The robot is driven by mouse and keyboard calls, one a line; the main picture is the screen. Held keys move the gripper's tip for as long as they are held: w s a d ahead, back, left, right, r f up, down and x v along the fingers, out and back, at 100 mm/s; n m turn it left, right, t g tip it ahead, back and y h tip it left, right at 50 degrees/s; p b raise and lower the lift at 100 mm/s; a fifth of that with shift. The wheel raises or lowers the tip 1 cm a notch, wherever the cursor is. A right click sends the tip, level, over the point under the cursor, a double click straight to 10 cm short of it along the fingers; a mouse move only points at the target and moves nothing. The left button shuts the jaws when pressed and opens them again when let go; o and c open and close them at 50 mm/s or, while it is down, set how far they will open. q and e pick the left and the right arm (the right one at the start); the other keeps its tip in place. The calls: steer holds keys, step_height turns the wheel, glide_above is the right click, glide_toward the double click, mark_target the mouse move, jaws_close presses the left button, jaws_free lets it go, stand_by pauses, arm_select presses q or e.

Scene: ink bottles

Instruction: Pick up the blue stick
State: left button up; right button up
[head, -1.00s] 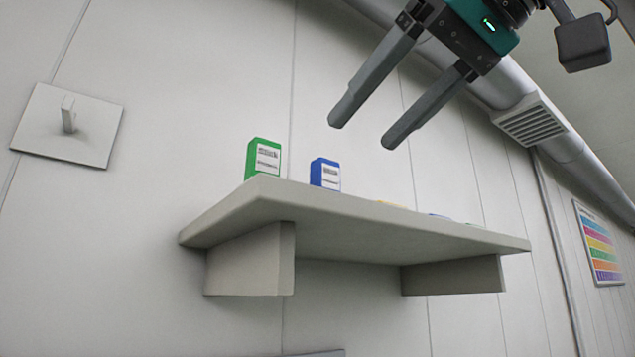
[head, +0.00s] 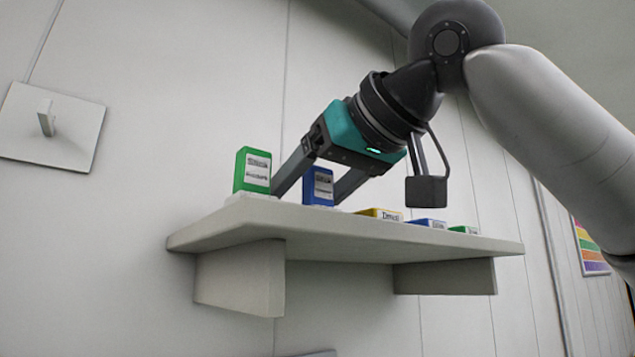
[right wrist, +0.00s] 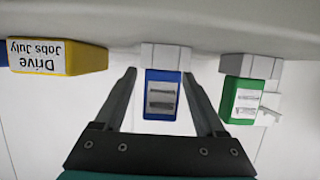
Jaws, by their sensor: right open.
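A blue stick (head: 318,186) with a white label stands upright on the wall shelf (head: 340,226). My right gripper (head: 308,192) is open, with one finger on either side of the blue stick. In the right wrist view the blue stick (right wrist: 162,94) sits between the two spread fingers of the gripper (right wrist: 164,100), with a gap on each side. Its lower end meets a light block (right wrist: 165,57). My left gripper is not in view.
A green stick (head: 253,170) stands just left of the gripper, close to one finger. It also shows in the right wrist view (right wrist: 243,100). A yellow box (head: 380,214), a blue box (head: 428,223) and a green box (head: 464,229) lie along the shelf to the right. A hook plate (head: 48,128) is on the wall.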

steer(key=shift+s, duration=0.1)
steer(key=shift+c, duration=0.2)
jaws_close()
steer(key=shift+r, duration=0.15)
stand_by(0.4)
step_height(320, 180, up, 10)
stand_by(0.7)
